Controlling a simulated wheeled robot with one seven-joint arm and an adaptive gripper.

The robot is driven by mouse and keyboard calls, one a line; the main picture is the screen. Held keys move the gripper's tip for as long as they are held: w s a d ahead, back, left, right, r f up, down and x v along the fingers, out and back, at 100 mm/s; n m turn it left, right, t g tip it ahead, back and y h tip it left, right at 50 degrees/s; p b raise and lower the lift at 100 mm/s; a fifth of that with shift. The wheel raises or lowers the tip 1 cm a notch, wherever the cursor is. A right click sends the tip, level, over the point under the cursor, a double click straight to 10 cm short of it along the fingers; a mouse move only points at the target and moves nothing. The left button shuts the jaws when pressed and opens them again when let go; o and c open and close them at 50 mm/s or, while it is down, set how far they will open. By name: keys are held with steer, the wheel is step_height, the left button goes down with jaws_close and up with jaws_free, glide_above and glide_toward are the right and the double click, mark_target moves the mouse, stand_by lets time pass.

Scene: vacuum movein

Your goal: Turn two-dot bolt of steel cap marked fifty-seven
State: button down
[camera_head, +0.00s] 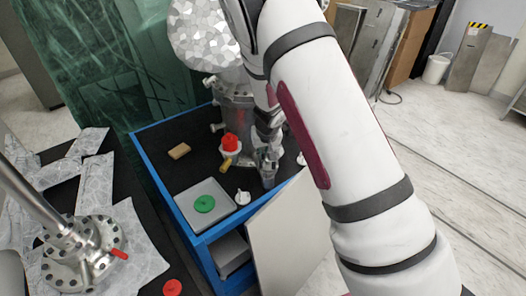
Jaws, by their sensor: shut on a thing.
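A steel vessel (236,97) with bolted flange parts stands at the back of a black-topped blue cart. My gripper (268,181) points down at its front right side, low over the cart top. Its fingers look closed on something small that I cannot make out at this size. My arm comes in from the right and hides the vessel's right side. No number marking or dots on any cap or bolt can be read. Another steel flange with a ring of bolts (82,254) sits on foil at the lower left.
A red-capped fitting (230,143), a tan block (179,151), a white knob (243,198) and a grey tray (190,218) with a green disc (204,204) are on the cart. A pale panel (281,238) leans against its front.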

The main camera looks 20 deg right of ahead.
steer(key=m+h, duration=0.1)
steer(key=m, duration=0.2)
steer(key=shift+a, duration=0.15)
steer(key=shift+m+g+h+b, duration=0.35)
steer(key=shift+m+h, duration=0.15)
steer(key=shift+m, duration=0.8)
steer(key=c, duration=1.9)
jaws_free()
steer(key=shift+v, duration=3.75)
